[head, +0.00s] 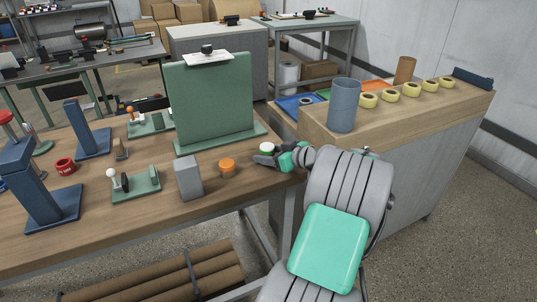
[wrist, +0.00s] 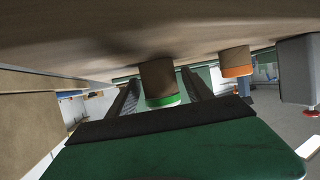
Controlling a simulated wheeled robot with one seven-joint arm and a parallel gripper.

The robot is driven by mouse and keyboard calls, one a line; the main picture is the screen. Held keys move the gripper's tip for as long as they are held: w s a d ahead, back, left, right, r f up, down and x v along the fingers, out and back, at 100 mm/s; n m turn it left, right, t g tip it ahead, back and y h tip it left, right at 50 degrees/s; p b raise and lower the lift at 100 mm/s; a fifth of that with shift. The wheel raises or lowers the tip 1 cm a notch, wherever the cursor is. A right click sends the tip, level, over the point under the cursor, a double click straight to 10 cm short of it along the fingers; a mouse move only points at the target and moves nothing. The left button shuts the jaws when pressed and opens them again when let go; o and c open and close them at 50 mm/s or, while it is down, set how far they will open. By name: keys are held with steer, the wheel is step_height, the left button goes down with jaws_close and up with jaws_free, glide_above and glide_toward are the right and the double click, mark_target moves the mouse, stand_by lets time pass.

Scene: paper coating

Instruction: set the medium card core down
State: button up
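A brown card core with a green end band (wrist: 158,82) stands upright on the wooden table, between the fingers of my gripper (wrist: 160,88). The wrist view is upside down, so the tabletop is along its top. Narrow gaps show between the core and both fingers, so my gripper looks open around it. In the head view, the core's pale top with a green rim (head: 267,147) shows at the table's right end, beside my gripper (head: 266,157). A second core, with an orange band (head: 227,165), stands on the table to its left; it also shows in the wrist view (wrist: 236,62).
A grey block (head: 188,177) stands left of the orange-banded core. A green upright board (head: 212,102) stands behind. A side counter (head: 320,137) at right bears a blue cylinder (head: 343,105) and several yellow rolls (head: 369,100). Free tabletop lies at the front left.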

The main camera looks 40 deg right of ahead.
steer(key=shift+o, duration=0.2)
steer(key=shift+r, duration=0.25)
steer(key=v, duration=1.2)
